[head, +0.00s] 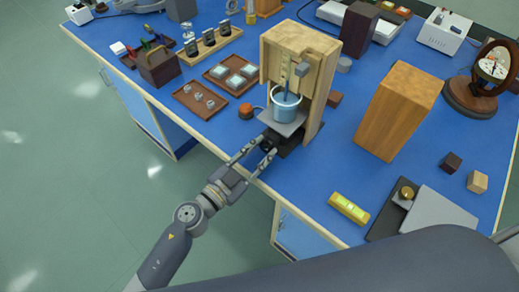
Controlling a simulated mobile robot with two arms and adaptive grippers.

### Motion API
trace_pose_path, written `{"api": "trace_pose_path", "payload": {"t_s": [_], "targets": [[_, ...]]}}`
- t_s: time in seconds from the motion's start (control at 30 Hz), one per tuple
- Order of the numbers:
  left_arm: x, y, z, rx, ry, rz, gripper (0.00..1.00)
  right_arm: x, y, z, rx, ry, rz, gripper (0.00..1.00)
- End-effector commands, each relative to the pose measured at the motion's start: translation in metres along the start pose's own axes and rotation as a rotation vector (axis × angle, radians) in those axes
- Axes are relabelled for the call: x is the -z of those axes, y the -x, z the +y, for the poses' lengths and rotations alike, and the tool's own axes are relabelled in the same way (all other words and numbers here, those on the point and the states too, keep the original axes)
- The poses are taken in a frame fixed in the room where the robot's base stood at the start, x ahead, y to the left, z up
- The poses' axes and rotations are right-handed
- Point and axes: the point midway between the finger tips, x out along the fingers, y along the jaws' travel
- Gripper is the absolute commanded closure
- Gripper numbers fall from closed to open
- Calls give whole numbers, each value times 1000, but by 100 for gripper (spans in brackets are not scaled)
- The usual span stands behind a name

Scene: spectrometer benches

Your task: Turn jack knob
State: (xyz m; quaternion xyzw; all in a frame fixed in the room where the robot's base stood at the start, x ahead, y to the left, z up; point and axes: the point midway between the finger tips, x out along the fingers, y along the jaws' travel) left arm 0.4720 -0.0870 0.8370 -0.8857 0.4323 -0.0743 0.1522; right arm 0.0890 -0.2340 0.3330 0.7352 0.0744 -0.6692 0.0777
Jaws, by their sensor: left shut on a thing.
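The lab jack stands at the front edge of the blue bench under an open wooden housing (311,105). Its grey top plate (270,122) carries a blue beaker (286,110), and its dark base (291,143) shows below. The jack's small dark knob (266,146) faces the front edge of the bench. My left gripper (264,146) reaches in from the lower left and is shut on the knob, one finger on each side. The fingers hide part of the knob. My right gripper is not in view.
An orange-red button (245,111) and a brown tray (200,101) lie left of the housing. A tall wooden block (398,112) stands to the right. A yellow level (349,208) lies near the front edge. The bench between knob and level is clear.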

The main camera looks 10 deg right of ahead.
Motion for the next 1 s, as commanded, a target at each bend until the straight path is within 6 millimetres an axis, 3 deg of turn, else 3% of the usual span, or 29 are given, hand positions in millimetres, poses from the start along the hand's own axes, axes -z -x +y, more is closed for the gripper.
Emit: {"api": "trace_pose_path", "payload": {"t_s": [0.37, 0.4, 0.5, 1.0], "targets": [[0, 0, 0, 0, -29, 0, 95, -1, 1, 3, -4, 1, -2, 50], [0, 0, 0, 0, -29, 0, 69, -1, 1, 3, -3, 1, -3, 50], [0, 0, 0, 0, -29, 0, 50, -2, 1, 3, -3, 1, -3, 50], [0, 0, 0, 0, -27, 0, 50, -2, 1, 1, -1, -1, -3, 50]]}}
